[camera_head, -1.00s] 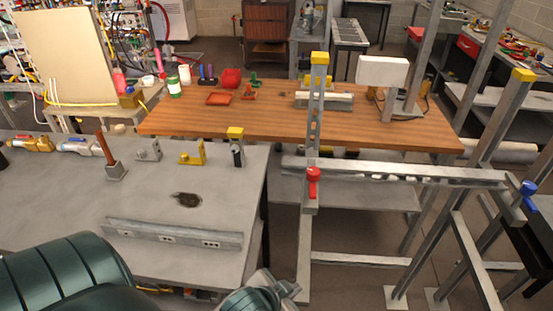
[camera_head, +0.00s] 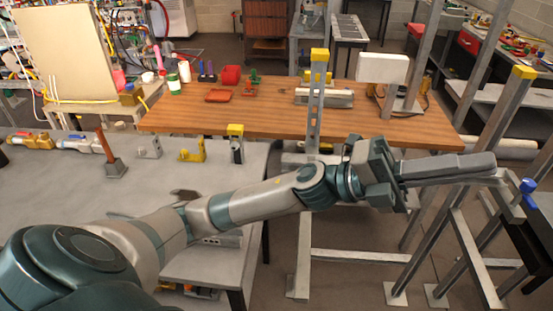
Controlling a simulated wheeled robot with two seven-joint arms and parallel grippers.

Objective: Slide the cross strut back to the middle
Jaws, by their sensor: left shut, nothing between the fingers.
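The grey cross strut (camera_head: 294,158) runs across the metal frame between the left upright (camera_head: 316,100) and the right posts. Most of it is hidden behind my left arm; a short piece of its left end shows. The blue knob (camera_head: 528,187) shows at the right side of the frame. The red knob on the left upright is hidden behind my arm. My left gripper (camera_head: 490,163) is shut and empty, reaching right over the strut's right part, with its tips near the right post. I cannot tell whether it touches the strut. My right gripper is not in view.
A grey workbench (camera_head: 60,190) with fittings and brackets lies at left under my arm. A wooden table (camera_head: 200,120) with tools stands behind the frame. Yellow-capped uprights (camera_head: 500,125) and slanted legs crowd the right side.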

